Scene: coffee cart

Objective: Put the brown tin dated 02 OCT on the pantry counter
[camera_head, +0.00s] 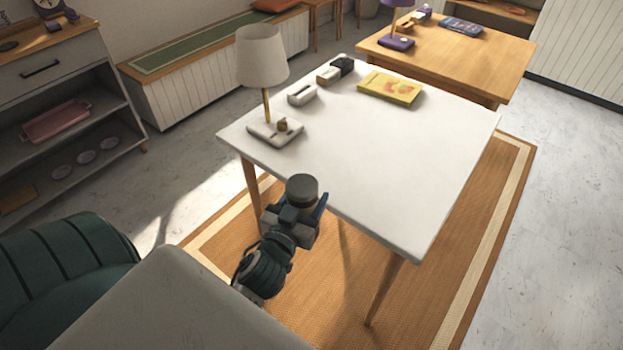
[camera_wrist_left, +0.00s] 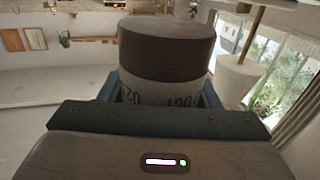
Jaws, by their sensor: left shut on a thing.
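My left gripper (camera_head: 296,216) is shut on a tin (camera_head: 302,188), held in front of the near left edge of the white table. In the left wrist view the tin (camera_wrist_left: 166,50) is brown above a pale label band, with my left gripper (camera_wrist_left: 160,100) around it. Dark print on the band is partly hidden by the gripper; what shows looks like "02" and part of "OCT", upside down. My right gripper is not in view. I cannot tell which surface is the pantry counter.
The white table (camera_head: 400,180) holds a lamp (camera_head: 262,60) and a yellow book (camera_head: 390,87); its near part is clear. A wooden table (camera_head: 470,55) stands behind. A shelf unit (camera_head: 75,65) is at the left. A dark green chair (camera_head: 65,270) is at lower left.

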